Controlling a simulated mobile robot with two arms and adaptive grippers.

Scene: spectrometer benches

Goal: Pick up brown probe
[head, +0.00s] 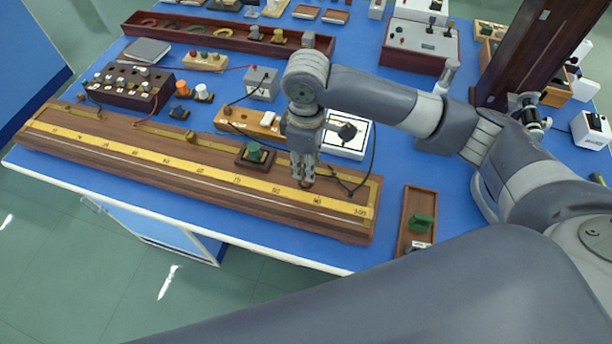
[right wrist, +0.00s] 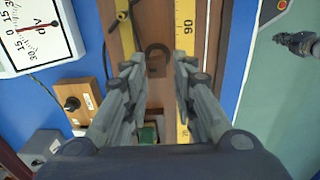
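The brown probe (right wrist: 157,58) appears as a small dark brown ring-shaped piece on the long wooden wire board (right wrist: 215,40) in the right wrist view. In the head view a small brown bit of the probe (head: 307,183) shows just under my right gripper (head: 303,172), near the board's right end. The right gripper points down, and its fingers are apart either side of the probe in the right wrist view (right wrist: 158,75). I cannot tell whether they touch it. A dark grey piece, apparently my left gripper (right wrist: 297,43), shows over the floor at the right edge; its fingers are unclear.
A green-knobbed block (head: 255,153) stands on the board left of the gripper. A white meter (head: 346,136) and a wooden key block (head: 247,122) stand behind it. A small wooden tray with a green piece (head: 421,223) lies to the right. Dark wires run close to the gripper.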

